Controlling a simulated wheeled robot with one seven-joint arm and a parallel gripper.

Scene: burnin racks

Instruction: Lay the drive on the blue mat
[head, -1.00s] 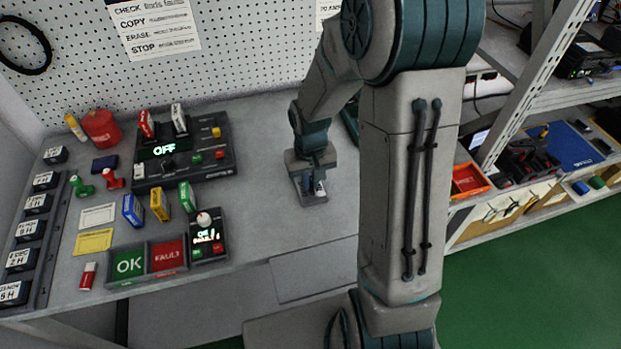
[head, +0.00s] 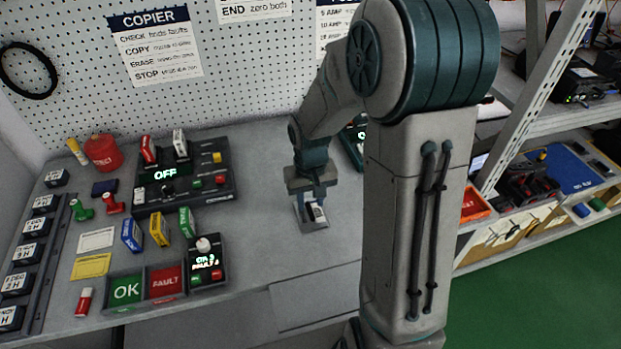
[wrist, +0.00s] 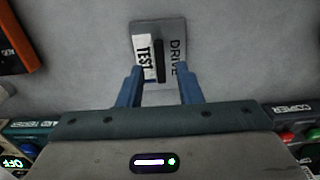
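The drive (wrist: 174,32) is a grey block with a white TEST label and a dark ridge along its face. It lies face up on the grey bench, below my gripper. In the head view it shows as a small grey and white piece (head: 317,212). My gripper (wrist: 160,72) is over it, its two blue fingers apart, one on each side of the ridge, with clear gaps between. The fingers cover parts of the drive's side edges. The blue mat (head: 571,172) lies on the shelf at the right.
The copier (head: 185,185) and the OK (head: 127,290) and FAULT (head: 166,283) trays stand left on the bench. An orange bin (head: 474,206) is right of my arm. A slanted rack upright (head: 532,95) stands before the shelves. The bench front near my gripper is clear.

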